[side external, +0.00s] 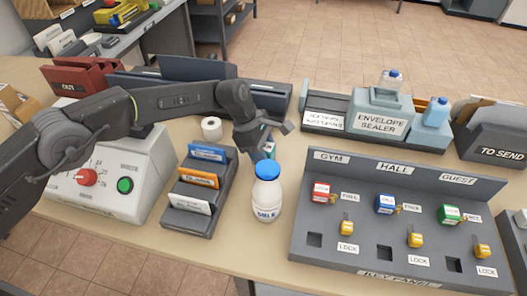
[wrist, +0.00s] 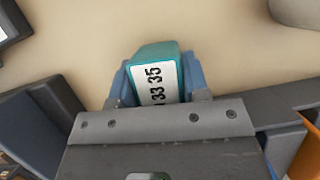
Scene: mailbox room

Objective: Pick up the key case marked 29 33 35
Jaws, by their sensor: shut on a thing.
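The teal key case (wrist: 168,52) has a white label that reads "33 35" in the wrist view; the start of its number is hidden by my gripper. My gripper (wrist: 158,85) is shut on it, with one finger on each side. In the side view my gripper (side external: 264,147) points down behind the milk bottle, and only a small teal bit of the case (side external: 271,149) shows. I cannot tell whether the case touches the table.
A milk bottle (side external: 266,197) with a blue cap stands just in front of my gripper. A card rack (side external: 187,218) is to its left, a key panel (side external: 375,268) to its right, and a paper roll (side external: 211,128) behind. The envelope sealer (side external: 381,120) is at the back right.

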